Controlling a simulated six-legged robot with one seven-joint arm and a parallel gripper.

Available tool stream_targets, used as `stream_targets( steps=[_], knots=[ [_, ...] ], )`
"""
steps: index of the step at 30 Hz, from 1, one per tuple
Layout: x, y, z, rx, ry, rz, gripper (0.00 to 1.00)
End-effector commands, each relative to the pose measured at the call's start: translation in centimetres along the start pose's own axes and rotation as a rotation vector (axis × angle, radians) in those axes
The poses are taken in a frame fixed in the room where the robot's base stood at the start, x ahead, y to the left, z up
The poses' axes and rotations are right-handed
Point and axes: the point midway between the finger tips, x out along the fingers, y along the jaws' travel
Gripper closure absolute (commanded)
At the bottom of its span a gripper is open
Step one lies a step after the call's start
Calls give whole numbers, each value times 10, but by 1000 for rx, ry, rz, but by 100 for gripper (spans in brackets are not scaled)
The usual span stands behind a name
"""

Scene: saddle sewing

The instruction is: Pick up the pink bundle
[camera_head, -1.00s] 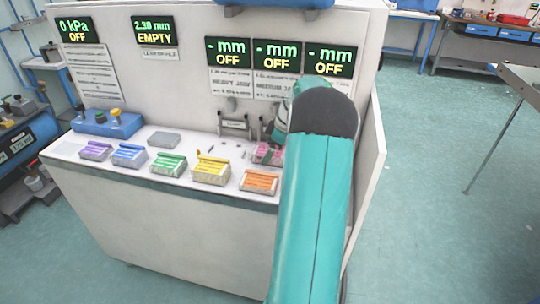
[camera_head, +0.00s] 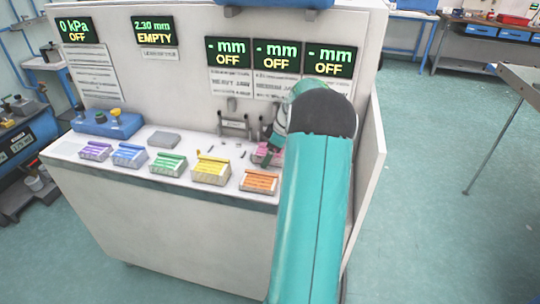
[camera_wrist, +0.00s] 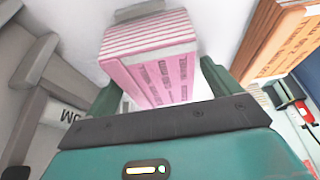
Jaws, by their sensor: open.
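The pink bundle (camera_wrist: 165,70) is a block with a pink printed front and a pink-and-white striped top. It stands on the white worktop, and in the head view only a small part of it (camera_head: 260,149) shows behind my arm. My gripper (camera_wrist: 160,82) is open, with one dark green finger on each side of the bundle in the wrist view. I cannot tell whether either finger touches it. In the head view my gripper (camera_head: 268,152) is down at the bundle and partly hidden by my arm.
The orange bundle (camera_head: 260,181) stands close to the pink one and fills the upper right of the wrist view. Yellow (camera_head: 211,170), green (camera_head: 168,164), blue (camera_head: 130,155) and purple (camera_head: 95,151) bundles line the worktop. An upright panel (camera_head: 195,70) rises behind.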

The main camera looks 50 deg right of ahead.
Motion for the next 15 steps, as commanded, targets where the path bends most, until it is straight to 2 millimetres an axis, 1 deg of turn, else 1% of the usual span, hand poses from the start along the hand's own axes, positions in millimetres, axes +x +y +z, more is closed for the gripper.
stream_targets(
  steps=[2, 3, 5, 9, 11, 15],
  knots=[
    [0, 0, 0, 0, 0, 0, 11],
    [0, 0, 0, 0, 0, 0, 19],
    [0, 0, 0, 0, 0, 0, 31],
    [0, 0, 0, 0, 0, 0, 58],
    [0, 0, 0, 0, 0, 1, 70],
    [0, 0, 0, 0, 0, 1, 70]
  ],
)
